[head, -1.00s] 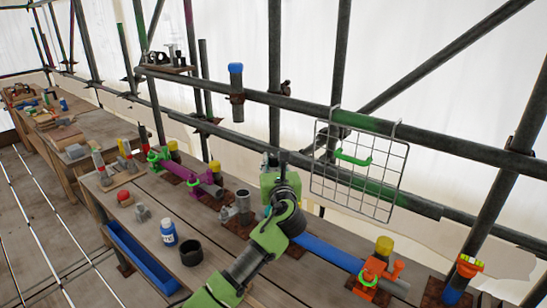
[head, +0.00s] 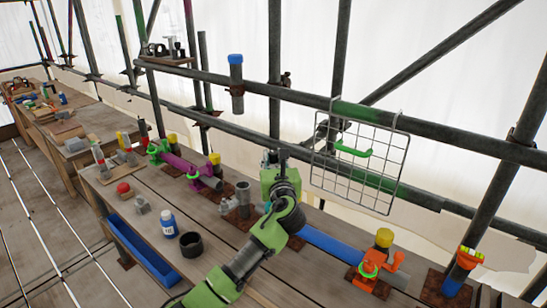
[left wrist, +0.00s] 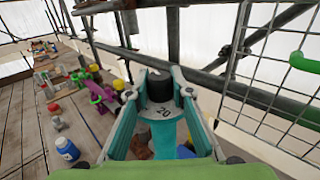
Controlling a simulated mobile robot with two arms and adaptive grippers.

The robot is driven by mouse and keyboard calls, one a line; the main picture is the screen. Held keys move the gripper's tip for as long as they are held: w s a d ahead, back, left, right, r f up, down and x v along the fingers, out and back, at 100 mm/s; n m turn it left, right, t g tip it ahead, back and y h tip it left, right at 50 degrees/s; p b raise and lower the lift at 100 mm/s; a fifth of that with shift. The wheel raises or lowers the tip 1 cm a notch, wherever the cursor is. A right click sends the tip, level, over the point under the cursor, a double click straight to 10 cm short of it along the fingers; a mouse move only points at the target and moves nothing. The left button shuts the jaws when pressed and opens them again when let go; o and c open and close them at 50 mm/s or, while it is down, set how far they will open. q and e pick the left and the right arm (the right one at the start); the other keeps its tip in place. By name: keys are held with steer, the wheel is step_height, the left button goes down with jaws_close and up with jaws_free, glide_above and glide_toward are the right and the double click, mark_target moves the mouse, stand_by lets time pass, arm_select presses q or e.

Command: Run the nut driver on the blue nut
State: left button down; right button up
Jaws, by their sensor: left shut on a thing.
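My left gripper (head: 283,170) reaches over the workbench from the bottom of the head view. In the left wrist view, its teal fingers (left wrist: 160,105) are shut on a tool with a black round top (left wrist: 159,87) and a pale collar marked "20". This looks like the nut driver; its black shaft (head: 283,156) sticks up above the gripper in the head view. The tool's lower end is hidden by the gripper. I cannot make out the blue nut. A blue tube (head: 335,245) lies on the bench to the right of the gripper. My right gripper is not in view.
An orange clamp (head: 374,268) stands on the right and a magenta clamp (head: 180,163) on the left. A blue bottle (head: 169,224) and a black ring (head: 191,247) stand near the front edge.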

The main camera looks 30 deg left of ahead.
arm_select(q)
steer(key=shift+s+d+f, duration=0.15)
steer(key=shift+s+f, duration=0.05)
steer(key=shift+f, duration=0.25)
stand_by(1.6)
stand_by(0.7)
steer(key=r+p, duration=0.3)
steer(key=shift+w, duration=0.3)
steer(key=shift+s+r+p, duration=0.1)
steer(key=shift+r+p, duration=0.7)
steer(key=shift+r, duration=1.75)
